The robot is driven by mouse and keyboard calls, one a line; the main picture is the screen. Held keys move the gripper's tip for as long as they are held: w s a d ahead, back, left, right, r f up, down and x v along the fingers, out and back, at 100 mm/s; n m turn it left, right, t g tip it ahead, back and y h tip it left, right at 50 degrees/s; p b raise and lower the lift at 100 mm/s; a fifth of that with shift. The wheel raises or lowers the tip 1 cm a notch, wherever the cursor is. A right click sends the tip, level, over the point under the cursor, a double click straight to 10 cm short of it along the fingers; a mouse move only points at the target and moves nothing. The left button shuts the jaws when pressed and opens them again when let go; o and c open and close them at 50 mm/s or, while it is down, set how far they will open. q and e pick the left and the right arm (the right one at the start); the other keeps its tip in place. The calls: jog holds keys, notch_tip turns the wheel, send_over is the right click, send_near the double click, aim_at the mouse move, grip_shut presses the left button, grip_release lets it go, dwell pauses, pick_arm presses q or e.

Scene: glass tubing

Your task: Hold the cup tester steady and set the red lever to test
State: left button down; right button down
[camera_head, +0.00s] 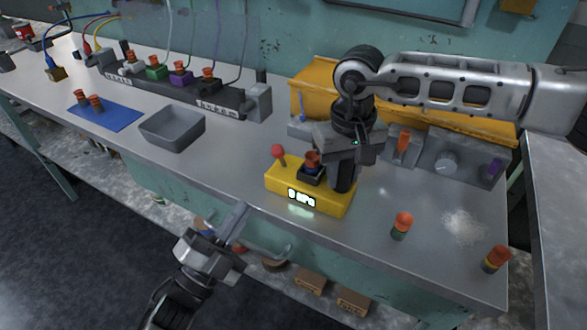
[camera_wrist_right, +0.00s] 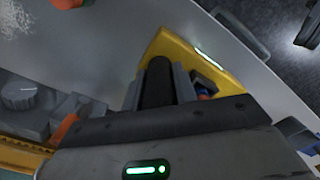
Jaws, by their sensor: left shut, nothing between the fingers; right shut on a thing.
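The yellow cup tester (camera_head: 285,187) stands near the front edge of the metal bench, with a lit display on its front face. Its red lever (camera_head: 279,152) with a ball knob stands up at the left end. A small cup with a red-orange top (camera_head: 313,159) sits in the tester's dark socket. My right gripper (camera_head: 342,178) points down at the tester's right end and is shut on it; the tester also shows in the right wrist view (camera_wrist_right: 172,48). My left gripper (camera_head: 238,218) is shut and empty, in front of the bench edge, left of and apart from the tester.
A grey bin (camera_head: 172,128) and a blue mat (camera_head: 104,111) with small cups lie to the left. A dark rack with colored connectors (camera_head: 180,78) stands behind. Loose cups (camera_head: 402,225) (camera_head: 496,259) stand at the right. The bench between bin and tester is clear.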

pick_arm(q)
jog(key=m+g+h, duration=0.1)
jog(key=m, duration=0.2)
jog(key=s+a+f+m+g+h, duration=0.1)
jog(key=m, duration=0.3)
jog(key=s+a+f+m+g+h, duration=0.1)
jog(key=m, duration=0.2)
jog(key=shift+s+g+h, duration=0.2)
jog(key=shift+g+h, duration=0.1)
jog(key=shift+g, duration=0.1)
send_near(281, 158)
jog(key=x, duration=0.3)
jog(key=s+x, duration=0.1)
jog(key=x, duration=0.1)
jog(key=shift+w+d+r, duration=0.15)
jog(key=shift+d+r, duration=0.25)
jog(key=shift+d, duration=0.1)
jog(key=shift+w+r, duration=0.15)
jog(key=shift+w, duration=0.2)
jog(key=shift+r, duration=0.1)
